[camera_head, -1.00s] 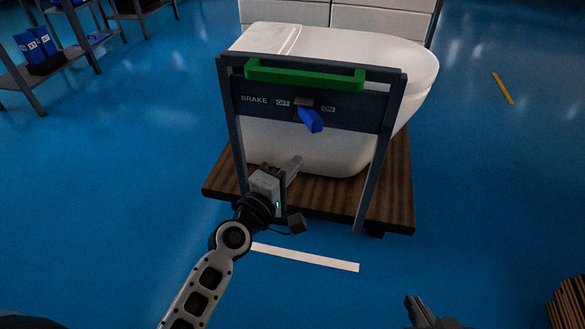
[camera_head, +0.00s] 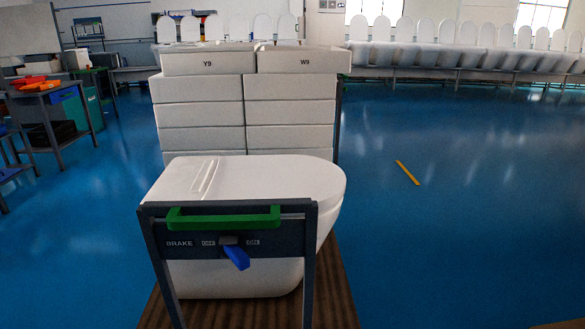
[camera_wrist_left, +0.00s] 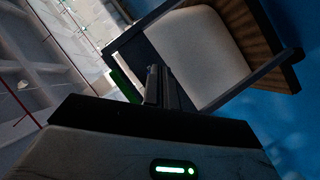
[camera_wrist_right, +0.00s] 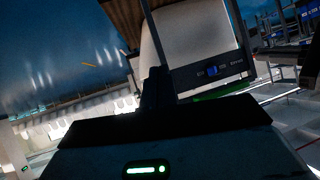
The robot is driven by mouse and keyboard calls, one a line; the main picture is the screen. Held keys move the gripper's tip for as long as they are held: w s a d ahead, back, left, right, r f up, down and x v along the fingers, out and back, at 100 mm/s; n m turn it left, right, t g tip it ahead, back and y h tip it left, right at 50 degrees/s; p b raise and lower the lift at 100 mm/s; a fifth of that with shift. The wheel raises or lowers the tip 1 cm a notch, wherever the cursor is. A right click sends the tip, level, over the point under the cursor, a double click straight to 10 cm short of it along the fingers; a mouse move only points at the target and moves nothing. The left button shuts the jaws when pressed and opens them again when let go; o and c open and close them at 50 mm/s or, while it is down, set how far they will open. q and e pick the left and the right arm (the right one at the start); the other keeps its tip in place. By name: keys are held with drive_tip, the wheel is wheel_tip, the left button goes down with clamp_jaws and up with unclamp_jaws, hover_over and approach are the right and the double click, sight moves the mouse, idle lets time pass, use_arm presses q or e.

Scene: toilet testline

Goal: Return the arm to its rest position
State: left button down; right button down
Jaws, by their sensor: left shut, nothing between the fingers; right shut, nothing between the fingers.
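A cart stands in front of me with a dark frame (camera_head: 311,270), a green handle (camera_head: 223,217) and a brake panel marked OFF and ON. Its blue brake lever (camera_head: 236,256) hangs down and slightly right, toward the ON side. A white toilet (camera_head: 260,180) rests on the cart's wooden base (camera_head: 335,290). Neither arm shows in the head view. My left gripper (camera_wrist_left: 160,84) is shut and empty in the left wrist view, with the cart beyond it. My right gripper (camera_wrist_right: 156,88) is shut and empty in the right wrist view, apart from the cart.
Stacked white boxes (camera_head: 290,110) marked Y9 and W9 stand behind the cart. Shelves and a workbench (camera_head: 45,88) stand at the left. A row of toilets (camera_head: 450,60) lines the back right. The blue floor (camera_head: 450,220) to the right is clear apart from a yellow strip (camera_head: 408,173).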

use_arm(q)
drive_tip(key=s+a+r+m+g+y+p, duration=0.1)
drive_tip(key=s+m+g+p, duration=0.2)
drive_tip(key=s+m, duration=0.4)
drive_tip(key=shift+s+a+y, duration=0.15)
drive_tip(key=shift+s+y, duration=0.15)
drive_tip(key=shift+s, duration=0.45)
